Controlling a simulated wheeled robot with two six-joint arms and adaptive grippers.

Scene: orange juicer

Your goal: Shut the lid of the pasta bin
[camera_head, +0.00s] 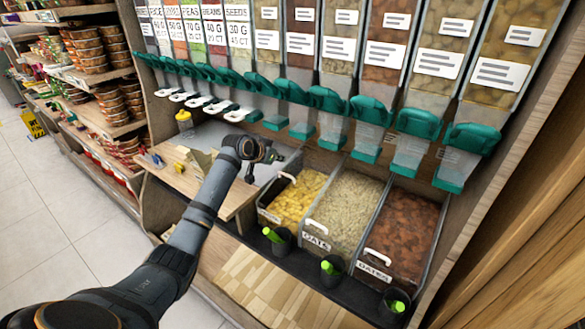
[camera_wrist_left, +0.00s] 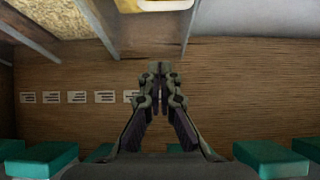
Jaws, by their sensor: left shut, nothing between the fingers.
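The pasta bin (camera_head: 303,196) is the leftmost of the front bins in the head view, filled with yellow pasta. A white handle (camera_head: 288,177) shows near its upper left, apart from its front edge, so its clear lid appears raised; the lid panel itself is hard to make out. My left gripper (camera_head: 250,176) points downward just left of and behind this bin. In the left wrist view, the left gripper (camera_wrist_left: 158,82) has its fingers together with nothing between them. Contact with the lid cannot be told. My right gripper is not in view.
Bins of oats (camera_head: 347,205) and dates (camera_head: 405,232) stand to the right, with handles at the front. Several black cups with green scoops (camera_head: 332,265) sit before them. Teal dispensers (camera_head: 370,110) overhang behind. A wooden counter (camera_head: 205,182) lies left.

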